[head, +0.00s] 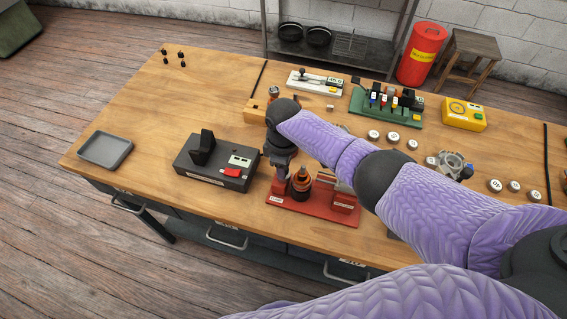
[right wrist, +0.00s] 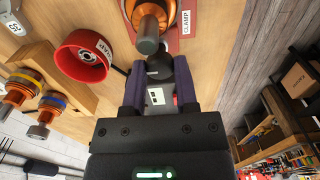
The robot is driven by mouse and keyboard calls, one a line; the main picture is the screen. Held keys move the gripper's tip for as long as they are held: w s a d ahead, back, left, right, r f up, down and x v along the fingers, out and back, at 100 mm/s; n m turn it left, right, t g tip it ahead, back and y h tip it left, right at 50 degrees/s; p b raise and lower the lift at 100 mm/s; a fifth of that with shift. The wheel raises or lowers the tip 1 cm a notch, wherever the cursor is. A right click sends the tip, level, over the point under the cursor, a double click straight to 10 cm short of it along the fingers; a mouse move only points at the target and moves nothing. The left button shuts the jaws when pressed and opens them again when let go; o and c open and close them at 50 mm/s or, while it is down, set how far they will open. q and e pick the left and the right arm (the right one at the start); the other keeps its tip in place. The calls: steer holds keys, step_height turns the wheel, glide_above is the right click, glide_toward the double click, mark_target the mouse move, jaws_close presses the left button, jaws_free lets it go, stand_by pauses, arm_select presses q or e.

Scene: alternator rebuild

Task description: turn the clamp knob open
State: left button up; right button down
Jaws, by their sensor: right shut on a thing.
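The red fixture (head: 315,211) stands near the table's front edge, with a copper-and-dark rotor (head: 300,184) upright on it. A CLAMP label (right wrist: 187,22) shows on its red base in the right wrist view. My right gripper (head: 281,169) points down over the fixture's left end, beside the rotor. In the right wrist view, its fingers (right wrist: 158,72) are closed on a dark round knob (right wrist: 158,68), which appears to be the clamp knob. The fingers hide its sides, and its turn angle cannot be told. My left gripper is out of view.
A black box (head: 216,160) with a panel is close to the left of the fixture. A grey tray (head: 105,149) lies at the far left. A wooden stand (head: 256,110) is behind the gripper.

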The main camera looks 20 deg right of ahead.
stand_by(0.6)
steer(key=c, duration=0.7)
jaws_free()
steer(key=shift+o, duration=0.2)
step_height(320, 180, up, 9)
steer(key=p, duration=0.3)
steer(key=shift+r, duration=0.5)
